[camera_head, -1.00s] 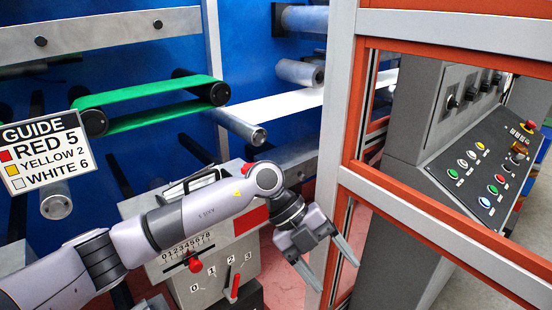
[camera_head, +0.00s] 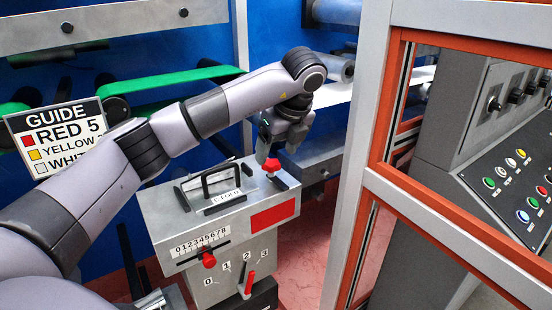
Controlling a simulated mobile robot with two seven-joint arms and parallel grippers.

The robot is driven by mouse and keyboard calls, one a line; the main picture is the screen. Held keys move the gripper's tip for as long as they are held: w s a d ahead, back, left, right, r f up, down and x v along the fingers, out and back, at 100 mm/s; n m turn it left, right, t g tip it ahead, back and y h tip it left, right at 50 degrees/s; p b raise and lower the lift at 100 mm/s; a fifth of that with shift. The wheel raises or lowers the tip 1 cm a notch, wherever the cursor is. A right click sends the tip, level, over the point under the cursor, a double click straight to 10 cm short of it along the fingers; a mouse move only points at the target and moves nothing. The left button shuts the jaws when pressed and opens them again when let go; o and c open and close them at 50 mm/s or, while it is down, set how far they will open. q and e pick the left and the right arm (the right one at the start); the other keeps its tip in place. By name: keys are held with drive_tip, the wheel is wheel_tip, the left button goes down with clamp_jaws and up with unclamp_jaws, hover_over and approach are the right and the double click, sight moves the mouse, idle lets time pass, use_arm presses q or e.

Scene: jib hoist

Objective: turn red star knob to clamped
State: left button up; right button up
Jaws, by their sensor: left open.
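The red star knob (camera_head: 272,166) sits on the top right end of the grey control box (camera_head: 165,219). My left gripper (camera_head: 273,148) is open and points down just above the knob. Its fingers look close to the knob's top; I cannot tell whether they touch it. The fingers partly overlap each other in this view, and the mark for clamped is not readable. My right gripper is out of view.
The box also carries a black handle (camera_head: 203,180), a red slider knob (camera_head: 208,259) on a number scale and a red lever (camera_head: 249,285). The guide sign (camera_head: 60,130) is partly behind my left arm. An orange and grey frame (camera_head: 384,130) stands close on the right.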

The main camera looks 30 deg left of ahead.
sight(273, 164)
use_arm(q)
drive_tip(key=shift+x, duration=1.75)
drive_tip(key=c, duration=1.1)
drive_tip(key=shift+o, duration=0.2)
